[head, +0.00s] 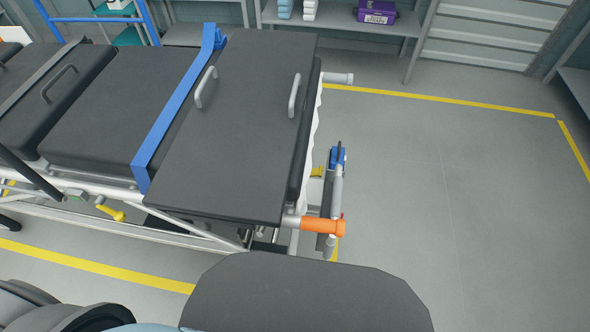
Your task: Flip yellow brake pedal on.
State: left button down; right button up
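A stretcher with dark grey pads (236,115) stands in front of me, its end to the right. A small yellow part (317,172) shows beside its right end, next to a blue piece; it is partly hidden by the frame. A yellow lever (110,211) hangs under the near side rail at the left. I cannot tell for sure which yellow part is the brake pedal, or whether it is on or off. Neither of my grippers is in view.
An orange grip (323,226) sticks out at the stretcher's near right corner, and a grey bar end (338,79) at the far right corner. A blue strap (180,110) crosses the pads. Shelves (345,24) line the back wall. The floor (450,190) to the right is clear.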

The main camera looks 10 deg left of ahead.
aim_at(318, 171)
jog(key=z, duration=2.4)
jog(key=i, duration=1.95)
jog(key=u, duration=2.7)
jog(key=i, duration=1.9)
jog(key=z, duration=0.05)
